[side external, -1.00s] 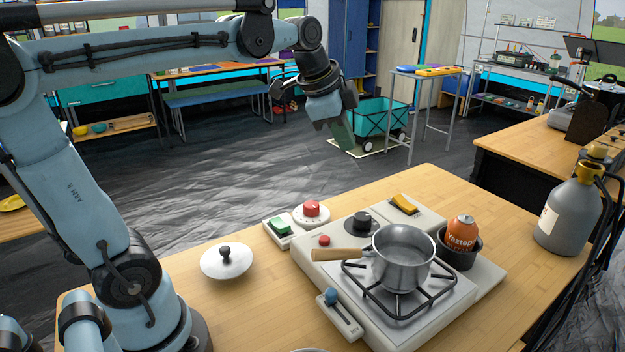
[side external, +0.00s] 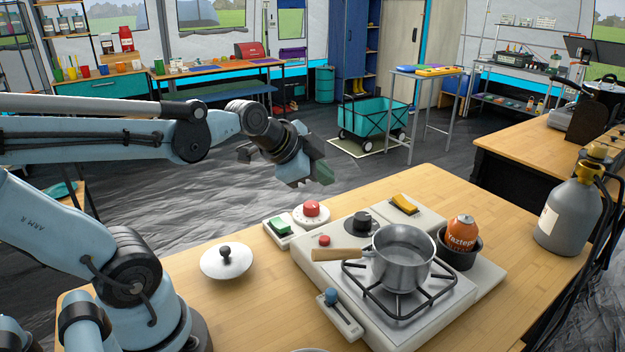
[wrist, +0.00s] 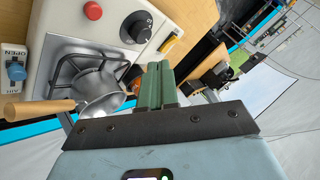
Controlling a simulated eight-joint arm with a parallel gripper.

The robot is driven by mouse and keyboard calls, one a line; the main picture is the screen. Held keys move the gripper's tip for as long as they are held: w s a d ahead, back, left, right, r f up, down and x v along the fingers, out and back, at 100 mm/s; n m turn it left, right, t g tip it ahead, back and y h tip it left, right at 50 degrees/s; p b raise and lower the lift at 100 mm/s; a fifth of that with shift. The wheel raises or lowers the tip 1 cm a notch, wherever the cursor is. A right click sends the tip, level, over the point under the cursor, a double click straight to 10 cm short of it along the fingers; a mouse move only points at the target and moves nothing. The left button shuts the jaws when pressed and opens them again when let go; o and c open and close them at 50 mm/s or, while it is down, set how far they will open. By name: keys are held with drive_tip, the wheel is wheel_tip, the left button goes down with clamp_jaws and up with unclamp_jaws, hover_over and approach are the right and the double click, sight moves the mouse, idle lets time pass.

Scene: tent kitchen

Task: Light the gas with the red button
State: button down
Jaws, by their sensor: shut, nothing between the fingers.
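The gas stove (side external: 330,256) stands on the wooden table with a small red button (side external: 324,240) on its top, left of a black dial (side external: 361,222). A larger red button (side external: 312,208) sits on a round white base behind it. In the wrist view a red button (wrist: 93,10) shows at the top, beside the black dial (wrist: 137,27). A steel pan (side external: 403,262) stands on the burner grate; no flame is visible. My gripper (side external: 318,176) is in the air above and behind the buttons, apart from them. Its green fingers (wrist: 157,84) are shut and empty.
A green switch (side external: 279,226), a yellow switch (side external: 404,203) and a blue-knobbed slider (side external: 331,297) surround the stove. An orange canister (side external: 461,234) stands right of the pan. A lid (side external: 226,262) lies at left. A grey gas bottle (side external: 568,215) stands at far right.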

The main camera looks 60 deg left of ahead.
drive_tip(key=shift+f, duration=0.15)
drive_tip(key=shift+f, duration=4.3)
drive_tip(key=shift+f, duration=0.15)
drive_tip(key=shift+f, duration=0.3)
drive_tip(key=shift+f, duration=0.7)
idle(0.6)
drive_tip(key=shift+r, duration=1.15)
drive_tip(key=shift+r, duration=2.5)
